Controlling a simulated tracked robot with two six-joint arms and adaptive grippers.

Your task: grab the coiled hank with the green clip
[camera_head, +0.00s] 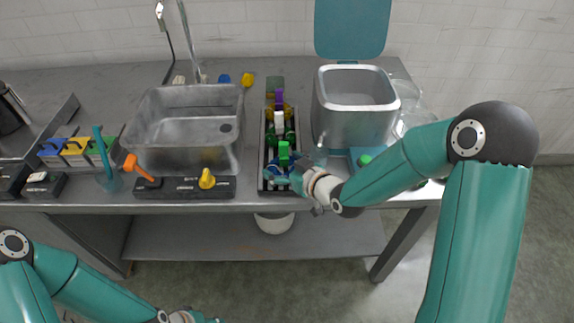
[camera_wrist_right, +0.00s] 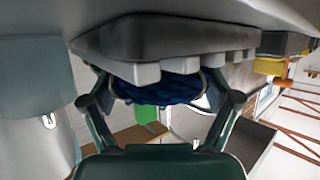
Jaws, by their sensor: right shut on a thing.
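A dark blue coiled hank (camera_wrist_right: 165,88) sits between the fingers of my right gripper (camera_wrist_right: 160,92) in the right wrist view. A green clip (camera_wrist_right: 147,113) shows against the hank. In the head view my right gripper (camera_head: 284,178) is at the front end of a narrow dark tray (camera_head: 264,150), shut on the blue hank, which its fingers largely hide there. A bright green piece (camera_head: 283,152) stands just behind the fingers. My left gripper (camera_head: 205,319) is only partly in the head view at the bottom edge, and its fingers are cut off.
A metal basin (camera_head: 180,160) stands left of the tray, and an open metal container (camera_head: 345,125) with a raised teal lid (camera_head: 352,25) stands right. Several coloured items fill the tray behind my gripper. Black blocks with orange and yellow knobs lie at the table's front edge.

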